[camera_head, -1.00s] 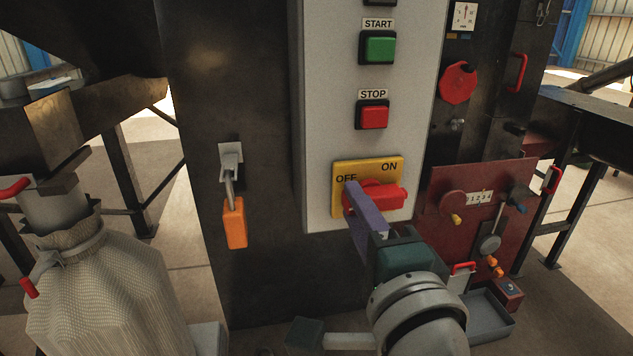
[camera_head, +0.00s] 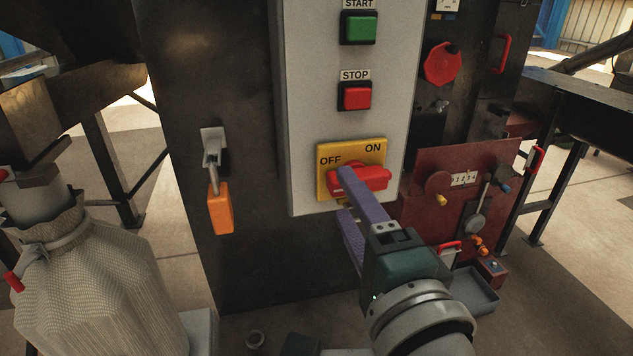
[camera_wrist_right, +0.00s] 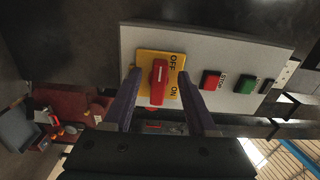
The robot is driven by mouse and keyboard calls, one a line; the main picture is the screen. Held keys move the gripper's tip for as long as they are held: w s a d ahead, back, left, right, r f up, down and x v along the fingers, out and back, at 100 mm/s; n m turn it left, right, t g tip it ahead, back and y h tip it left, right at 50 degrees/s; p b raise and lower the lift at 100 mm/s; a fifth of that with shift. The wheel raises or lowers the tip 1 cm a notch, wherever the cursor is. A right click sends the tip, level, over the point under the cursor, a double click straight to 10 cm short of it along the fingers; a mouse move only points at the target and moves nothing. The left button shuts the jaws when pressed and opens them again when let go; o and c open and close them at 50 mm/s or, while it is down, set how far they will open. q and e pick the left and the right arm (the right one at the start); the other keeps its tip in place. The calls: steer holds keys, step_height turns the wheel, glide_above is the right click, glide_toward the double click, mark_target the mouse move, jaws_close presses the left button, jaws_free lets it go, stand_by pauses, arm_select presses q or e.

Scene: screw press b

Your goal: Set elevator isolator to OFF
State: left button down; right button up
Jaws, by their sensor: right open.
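The elevator isolator is a red rotary handle (camera_head: 374,178) on a yellow plate (camera_head: 350,152) marked OFF at left and ON at right, low on a pale grey panel. The handle lies roughly level across the plate in the head view. In the right wrist view the handle (camera_wrist_right: 158,84) stands upright between my two purple fingers. My right gripper (camera_head: 345,194) is open, with one finger crossing in front of the handle's left part and the other lower left. In the wrist view the fingers (camera_wrist_right: 160,76) flank the handle with gaps. I cannot tell any contact. My left gripper is out of view.
Above the isolator are a red STOP button (camera_head: 355,96) and a green START button (camera_head: 360,28). A dark red panel (camera_head: 420,190) with knobs and levers is close at right. A sack (camera_head: 95,290) stands at lower left.

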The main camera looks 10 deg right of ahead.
steer(key=s, duration=0.7)
steer(key=shift+o, duration=0.4)
steer(key=shift+d, duration=0.1)
stand_by(1.1)
